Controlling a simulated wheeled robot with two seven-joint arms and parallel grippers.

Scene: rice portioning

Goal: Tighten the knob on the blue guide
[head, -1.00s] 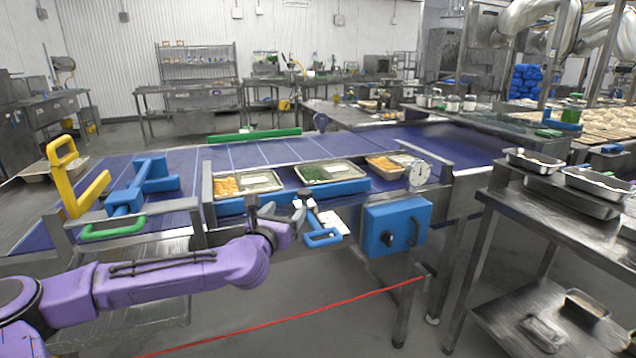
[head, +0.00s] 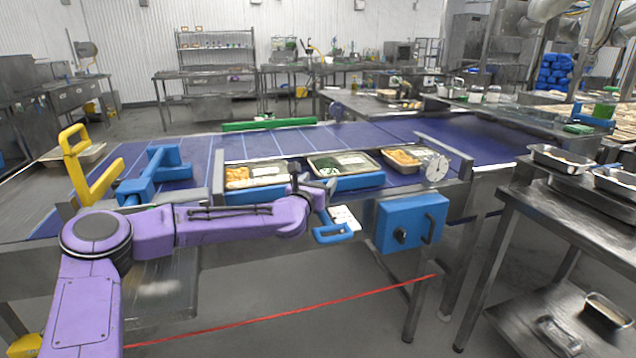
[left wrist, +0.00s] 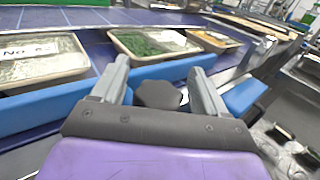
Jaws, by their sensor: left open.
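The blue guide (head: 358,182) runs along the near side of the conveyor, in front of the food trays. It also shows in the left wrist view (left wrist: 40,107). A dark, round knob (left wrist: 158,95) is in the left wrist view, between the fingers of my left gripper (left wrist: 160,82). The fingers are open on either side of it; I cannot tell whether they touch it. In the head view my left gripper (head: 326,190) is at the guide's near side, and the knob is not clearly visible there. My right gripper is in neither view.
Trays of food (head: 343,163) sit on the belt behind the guide. A steel table (head: 560,215) stands at the right.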

